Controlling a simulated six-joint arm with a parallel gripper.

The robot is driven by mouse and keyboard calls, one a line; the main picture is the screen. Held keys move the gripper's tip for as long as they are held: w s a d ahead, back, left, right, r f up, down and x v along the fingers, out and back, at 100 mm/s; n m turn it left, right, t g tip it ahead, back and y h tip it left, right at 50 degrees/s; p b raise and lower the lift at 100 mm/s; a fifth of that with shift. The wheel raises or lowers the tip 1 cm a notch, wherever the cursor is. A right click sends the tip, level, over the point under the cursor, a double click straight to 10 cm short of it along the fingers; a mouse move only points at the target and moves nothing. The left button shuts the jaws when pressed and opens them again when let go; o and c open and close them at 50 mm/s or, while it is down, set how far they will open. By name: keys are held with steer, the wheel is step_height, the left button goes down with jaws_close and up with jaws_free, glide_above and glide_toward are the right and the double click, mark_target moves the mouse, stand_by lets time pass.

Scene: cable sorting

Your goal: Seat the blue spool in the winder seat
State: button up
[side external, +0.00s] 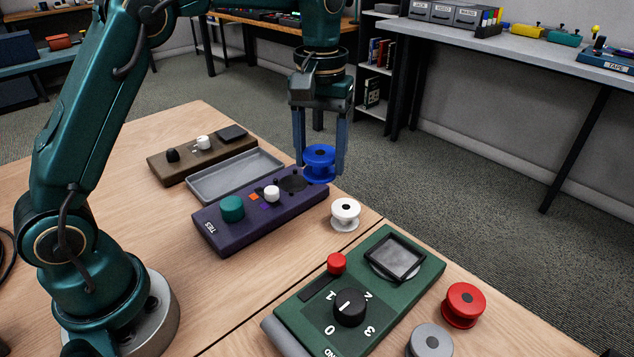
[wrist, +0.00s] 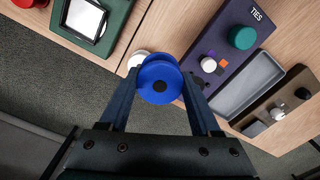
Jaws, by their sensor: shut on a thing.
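The blue spool (side external: 319,160) is held upright between the fingers of my gripper (side external: 322,170), at the far right end of the purple box. In the wrist view the blue spool (wrist: 160,82) sits between the two fingertips. The purple box (side external: 218,230), marked TIES, has a dark round recess (side external: 293,183) at its far end; this looks like the winder seat, but I cannot be sure. The spool is just right of the recess, apparently above it and not in it.
A white spool (side external: 345,211) stands close by, right of the purple box. A green box with a dial (side external: 349,307), a red spool (side external: 464,302) and a grey spool (side external: 430,341) lie nearer. A grey tray (side external: 236,176) and brown box (side external: 180,172) are behind. The table edge is close.

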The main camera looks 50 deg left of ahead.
steer(key=d+f+m, duration=0.1)
steer(key=d, duration=0.3)
steer(key=w+d+f+m, duration=0.1)
steer(key=d, duration=0.4)
steer(key=w+d+f+m, duration=0.1)
steer(key=d+m, duration=0.1)
steer(key=d, duration=0.3)
steer(key=shift+w+f, duration=0.1)
steer(key=shift+f, duration=0.2)
steer(key=shift+d+f, duration=0.15)
steer(key=shift+d, duration=0.3)
steer(key=shift+f, duration=0.55)
steer(key=shift+f, duration=0.45)
steer(key=shift+f, duration=0.4)
steer(key=shift+f, duration=0.95)
steer(key=o, duration=1.4)
